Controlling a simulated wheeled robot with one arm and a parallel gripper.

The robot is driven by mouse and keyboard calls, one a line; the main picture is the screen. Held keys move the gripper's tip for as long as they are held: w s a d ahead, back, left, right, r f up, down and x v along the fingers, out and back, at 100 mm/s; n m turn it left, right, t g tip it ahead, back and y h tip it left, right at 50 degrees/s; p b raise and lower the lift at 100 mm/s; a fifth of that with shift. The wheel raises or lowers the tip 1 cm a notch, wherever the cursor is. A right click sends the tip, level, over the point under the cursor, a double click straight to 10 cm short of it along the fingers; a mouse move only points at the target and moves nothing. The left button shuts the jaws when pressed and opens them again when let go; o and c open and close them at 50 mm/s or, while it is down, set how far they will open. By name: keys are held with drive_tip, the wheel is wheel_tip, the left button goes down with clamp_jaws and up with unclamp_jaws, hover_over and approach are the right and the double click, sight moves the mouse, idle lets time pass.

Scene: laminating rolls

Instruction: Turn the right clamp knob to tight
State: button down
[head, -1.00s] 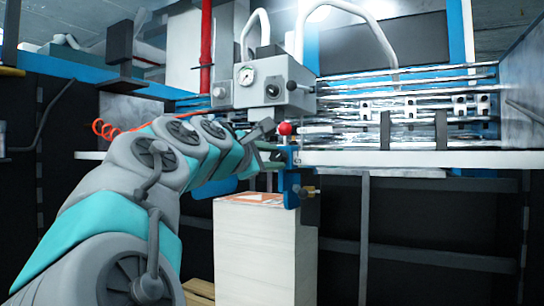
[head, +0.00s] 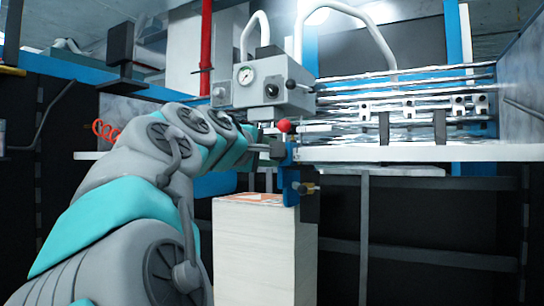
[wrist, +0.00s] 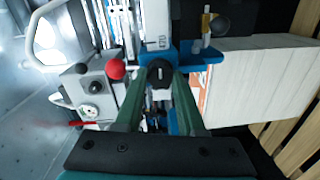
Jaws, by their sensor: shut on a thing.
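The black clamp knob (wrist: 160,73) with a pale pointer mark shows in the wrist view, on the blue clamp bracket (wrist: 192,54). My gripper (wrist: 160,80) has its two green fingers on either side of this knob, shut on it. The pointer mark runs roughly up and down in that view. In the head view my gripper (head: 270,149) is at the left side of the blue bracket (head: 289,178), below the red ball (head: 285,126). The knob cannot be made out clearly there.
A tall white paper stack (head: 257,250) stands just below the clamp. A grey gauge box (head: 271,83) hangs above it, and a white rail (head: 400,153) runs to the right. A brass fitting (wrist: 206,20) sticks out beside the bracket.

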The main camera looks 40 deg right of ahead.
idle(0.4)
drive_tip(key=c, duration=0.5)
unclamp_jaws()
drive_tip(key=v, duration=0.7)
drive_tip(key=shift+s+a, duration=0.15)
drive_tip(key=shift+a, duration=0.25)
drive_tip(key=shift+f, duration=0.1)
